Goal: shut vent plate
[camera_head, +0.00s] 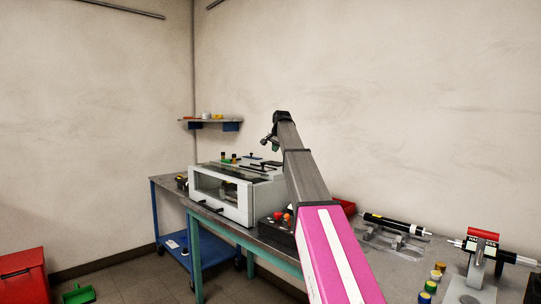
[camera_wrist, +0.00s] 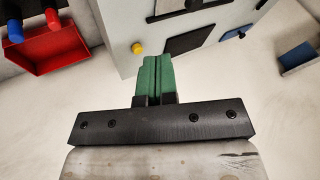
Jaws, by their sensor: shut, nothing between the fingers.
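The pale grey cabinet (camera_head: 238,196) with a front window stands on the bench. Dark flat fittings lie on its top (camera_head: 262,165); I cannot tell for sure which is the vent plate. In the wrist view the cabinet (camera_wrist: 115,25) shows a dark rectangular plate (camera_wrist: 190,39), a dark slot (camera_wrist: 178,9) and a yellow knob (camera_wrist: 137,48). My gripper (camera_head: 267,142) is raised above the cabinet top. In the wrist view its green fingers (camera_wrist: 155,62) are shut together and empty. They overlap the cabinet's edge in the picture; contact cannot be told.
A wall shelf (camera_head: 210,123) with small items is behind the cabinet. A dark box with red knobs (camera_head: 280,220) sits to the cabinet's right. Farther right are a black cylinder on a stand (camera_head: 395,224) and a red-topped clamp (camera_head: 482,242).

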